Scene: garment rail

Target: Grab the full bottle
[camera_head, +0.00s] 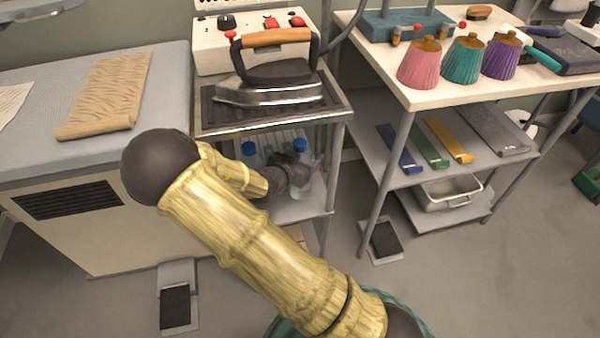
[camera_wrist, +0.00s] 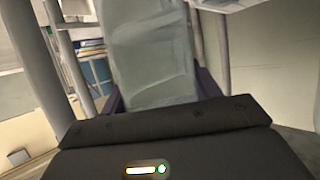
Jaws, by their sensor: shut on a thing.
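My gripper (camera_head: 306,166) reaches into the shelf under the iron, mostly hidden behind my own arm. In the wrist view its two purple fingers (camera_wrist: 158,88) are closed on either side of a clear, pale grey bottle (camera_wrist: 150,52), which stands between them. In the head view a blue-capped bottle (camera_head: 300,146) is at the gripper, its body partly covered. A second blue-capped bottle (camera_head: 249,149) stands to the left on the same shelf, partly behind my arm. The liquid level in either bottle is not clear to me.
The shelf (camera_head: 292,212) sits under the ironing unit with an iron (camera_head: 270,85) on top. Shelf posts stand close to my gripper. To the right is a table (camera_head: 440,95) with pink, green and purple cones. A pedal (camera_head: 384,240) lies on the floor.

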